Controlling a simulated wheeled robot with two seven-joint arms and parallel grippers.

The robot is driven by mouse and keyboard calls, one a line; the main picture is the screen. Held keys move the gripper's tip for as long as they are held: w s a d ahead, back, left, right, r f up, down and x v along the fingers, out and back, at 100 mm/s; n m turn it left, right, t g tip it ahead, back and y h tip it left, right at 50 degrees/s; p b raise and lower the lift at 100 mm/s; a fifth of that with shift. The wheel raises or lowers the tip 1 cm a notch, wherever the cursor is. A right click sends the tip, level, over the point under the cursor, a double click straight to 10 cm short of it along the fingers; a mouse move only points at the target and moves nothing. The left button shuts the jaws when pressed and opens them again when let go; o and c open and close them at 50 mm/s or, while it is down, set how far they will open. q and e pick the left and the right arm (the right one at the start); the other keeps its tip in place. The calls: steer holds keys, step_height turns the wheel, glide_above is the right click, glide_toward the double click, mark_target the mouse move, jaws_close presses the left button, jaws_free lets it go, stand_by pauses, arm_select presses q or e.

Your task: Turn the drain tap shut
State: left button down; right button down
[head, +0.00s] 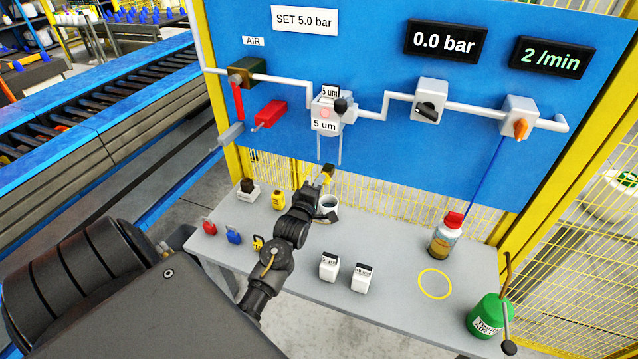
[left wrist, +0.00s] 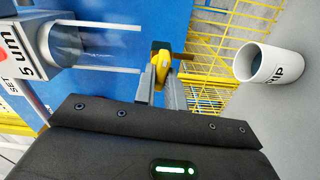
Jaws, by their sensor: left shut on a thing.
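The drain tap (head: 328,170), a small yellow piece with a black part, is below the clear bowl (head: 329,149) of the filter marked 5 um (head: 322,112). In the left wrist view the tap (left wrist: 163,67) is between the two fingers of my left gripper (left wrist: 159,86), which is shut on it. In the head view my left gripper (head: 322,178) reaches up from the bench to the tap, and its fingers partly hide it. How far the tap is turned I cannot tell. My right gripper is not in view.
A white cup (head: 329,203) stands on the bench just below the tap; it shows close by in the left wrist view (left wrist: 268,64). Two white blocks (head: 361,278), a bottle with a red cap (head: 446,237) and a green container (head: 489,316) stand rightward. The gauge (head: 445,41) reads 0.0 bar.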

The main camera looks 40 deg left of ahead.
arm_select(q)
steer(key=shift+n, duration=0.6)
steer(key=c, duration=1.5)
jaws_free()
steer(key=shift+o, duration=0.2)
steer(key=shift+s+f, duration=0.1)
steer(key=b+v, duration=0.3)
steer(key=v, duration=0.7)
steer(key=shift+s, duration=0.25)
steer(key=shift+d, duration=0.15)
